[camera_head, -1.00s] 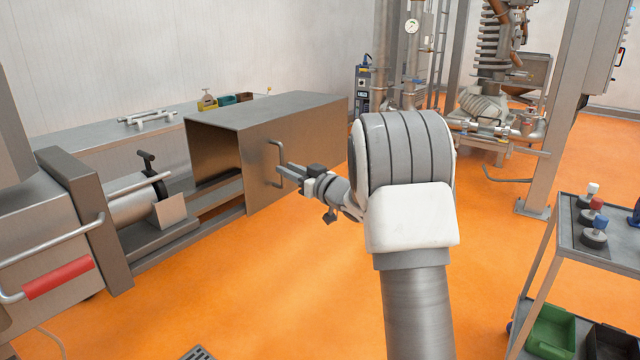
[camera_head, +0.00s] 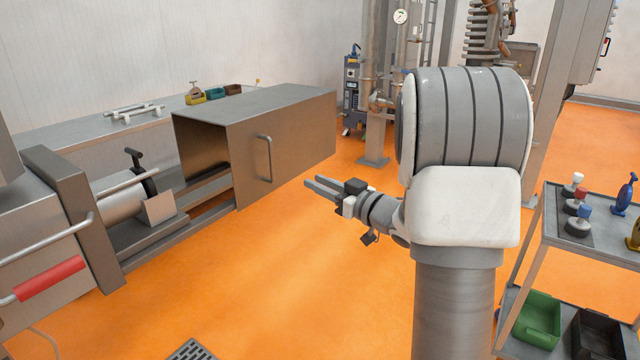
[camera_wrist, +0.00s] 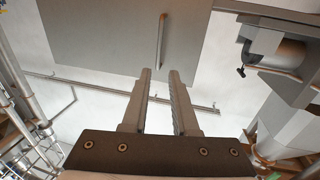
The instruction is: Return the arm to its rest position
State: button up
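My arm rises at the right of the middle in the head view, with its thick grey and white joint bent. My gripper (camera_head: 322,188) points left over the orange floor, clear of the steel cover box. In the wrist view my gripper (camera_wrist: 160,82) has its two fingers apart with nothing between them. The steel cover box (camera_head: 290,140) stands to the left of my gripper, with a vertical handle (camera_head: 266,158) on its face. The wrist view also shows the handle (camera_wrist: 161,40), beyond the fingertips and apart from them.
The machine with a red-gripped bar (camera_head: 50,280) stands at the left.

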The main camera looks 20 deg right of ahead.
jog(key=s+r+m+g+h, duration=0.2)
jog(key=s+r+m+h, duration=0.3)
jog(key=h, duration=0.4)
jog(key=s+a+f+g+y, duration=0.1)
jog(key=s+a+f+g, duration=0.2)
jog(key=s, duration=0.6)
jog(key=s+a+f+g, duration=0.1)
jog(key=s+a+g, duration=0.2)
jog(key=s+a, duration=0.35)
jog(key=s+a+f+g+y, duration=0.1)
jog(key=s+a+g, duration=0.1)
jog(key=s, duration=0.8)
notch_tip(320, 180, up, 12)
jog(key=s+g+p, duration=0.1)
jog(key=p, duration=1.2)
jog(key=shift+s+a, duration=0.35)
